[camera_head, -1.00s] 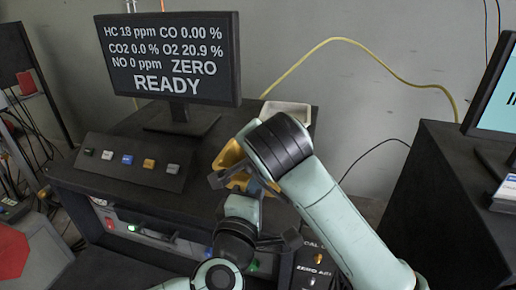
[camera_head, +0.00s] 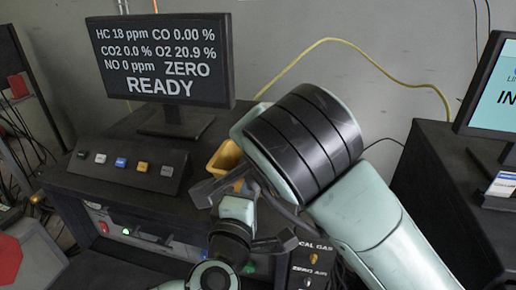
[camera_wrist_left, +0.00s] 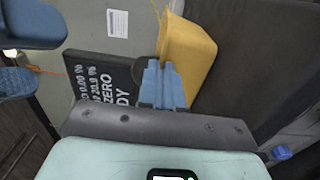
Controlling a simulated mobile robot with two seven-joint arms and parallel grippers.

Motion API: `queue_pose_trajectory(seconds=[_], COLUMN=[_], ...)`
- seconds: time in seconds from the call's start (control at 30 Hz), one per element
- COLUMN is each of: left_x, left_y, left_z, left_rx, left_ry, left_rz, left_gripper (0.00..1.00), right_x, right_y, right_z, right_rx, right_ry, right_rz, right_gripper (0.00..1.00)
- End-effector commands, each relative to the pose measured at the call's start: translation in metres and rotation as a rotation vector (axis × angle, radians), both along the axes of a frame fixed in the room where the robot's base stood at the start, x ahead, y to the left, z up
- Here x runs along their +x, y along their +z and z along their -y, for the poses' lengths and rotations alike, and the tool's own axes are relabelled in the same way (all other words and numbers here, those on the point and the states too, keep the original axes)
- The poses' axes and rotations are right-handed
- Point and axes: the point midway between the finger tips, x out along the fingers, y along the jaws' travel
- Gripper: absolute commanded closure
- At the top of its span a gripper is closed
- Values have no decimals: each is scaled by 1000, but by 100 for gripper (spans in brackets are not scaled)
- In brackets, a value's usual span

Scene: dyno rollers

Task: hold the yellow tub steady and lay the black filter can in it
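The yellow tub (camera_head: 223,158) stands on the dark cabinet, partly hidden by my arms; it also shows in the left wrist view (camera_wrist_left: 192,55). My left gripper (camera_wrist_left: 162,82) has its blue fingers close together at the tub's rim and appears shut on its wall. In the head view the right arm's black-ringed wrist covers the tub's right side and hides the right gripper. Two blue finger pads at the upper left of the left wrist view look like my right gripper (camera_wrist_left: 28,52); their tips are apart. I cannot make out the black filter can, nor the tub's inside.
A monitor (camera_head: 158,60) reading READY and a button panel (camera_head: 130,168) stand left of the tub on the cabinet. A second dark cabinet (camera_head: 455,190) with a screen is at the right. A yellow hose (camera_head: 385,58) runs along the wall behind.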

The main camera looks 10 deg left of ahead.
Motion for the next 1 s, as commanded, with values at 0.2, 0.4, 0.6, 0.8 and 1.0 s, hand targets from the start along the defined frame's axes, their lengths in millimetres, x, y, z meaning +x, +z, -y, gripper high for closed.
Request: queue_pose_trajectory(seconds=[0.2,0.4,0.6,0.8,1.0], left_x=[0,0,0,0,-11], left_y=[-1,0,0,0,1], left_z=[0,0,0,0,-1], left_rx=[0,0,0,0,-2], left_ry=[0,0,0,0,-1], left_rz=[-1,-1,-1,-1,2], left_gripper=[100,100,65,65,65], right_x=[-1,-1,-1,-1,-1], right_y=[1,1,1,1,1], right_z=[1,1,1,1,0], right_rx=[0,0,0,0,0], right_ry=[0,0,0,0,0], right_rz=[0,0,0,0,0], right_gripper=[26,26,26,26,26])
